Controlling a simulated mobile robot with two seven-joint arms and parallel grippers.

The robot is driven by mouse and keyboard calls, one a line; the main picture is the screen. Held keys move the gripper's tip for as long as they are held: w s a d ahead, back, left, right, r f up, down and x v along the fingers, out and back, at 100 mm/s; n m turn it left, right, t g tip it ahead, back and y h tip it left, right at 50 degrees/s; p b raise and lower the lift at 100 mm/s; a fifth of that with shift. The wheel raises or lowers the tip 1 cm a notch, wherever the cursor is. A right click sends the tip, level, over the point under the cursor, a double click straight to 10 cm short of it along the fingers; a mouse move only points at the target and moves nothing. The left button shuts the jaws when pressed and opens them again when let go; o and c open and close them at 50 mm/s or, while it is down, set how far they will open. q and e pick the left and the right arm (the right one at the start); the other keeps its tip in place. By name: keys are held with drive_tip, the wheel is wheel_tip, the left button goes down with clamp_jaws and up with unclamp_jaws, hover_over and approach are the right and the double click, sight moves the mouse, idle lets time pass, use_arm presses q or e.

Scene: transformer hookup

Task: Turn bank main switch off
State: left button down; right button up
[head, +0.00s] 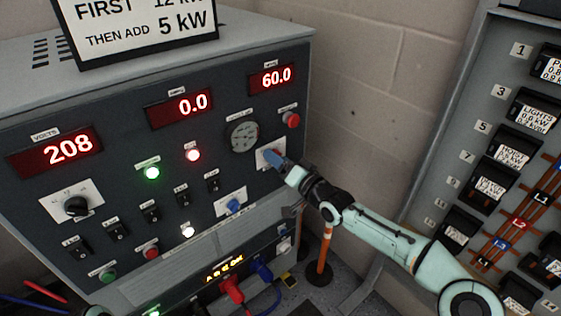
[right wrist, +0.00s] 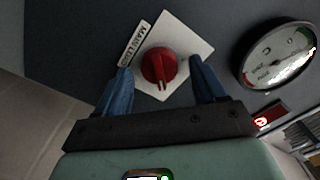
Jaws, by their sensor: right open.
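The main switch is a red rotary knob (right wrist: 158,68) on a white square plate (right wrist: 190,45), labelled "MAIN LOAD", in the right wrist view. The knob's pointer line faces the bottom of that picture. My right gripper (head: 276,158) is at the plate. Its blue fingers (right wrist: 161,68) are open, one on each side of the knob, with gaps visible on both sides.
A round gauge (head: 242,137) and a red button (head: 291,120) are close above the switch. A blue knob (head: 234,206) is below left. Displays read 208, 0.0 and 60.0. A breaker panel (head: 483,75) stands at right; an orange post (head: 325,248) stands below my arm.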

drive_tip(key=c, duration=1)
drive_tip(key=shift+c, duration=0.2)
drive_tip(key=shift+n, duration=0.4)
use_arm(q)
drive_tip(key=shift+t+y, duration=0.4)
drive_tip(key=shift+w+a+f+b, duration=0.6)
drive_tip(key=shift+w+f+b, duration=0.2)
drive_tip(key=shift+f, duration=0.2)
drive_tip(key=shift+w+a+f+b, duration=0.6)
drive_tip(key=shift+w+f+b, duration=0.2)
drive_tip(key=shift+f, duration=0.15)
use_arm(e)
drive_tip(key=shift+s+a+n, duration=0.1)
drive_tip(key=shift+n, duration=8.5)
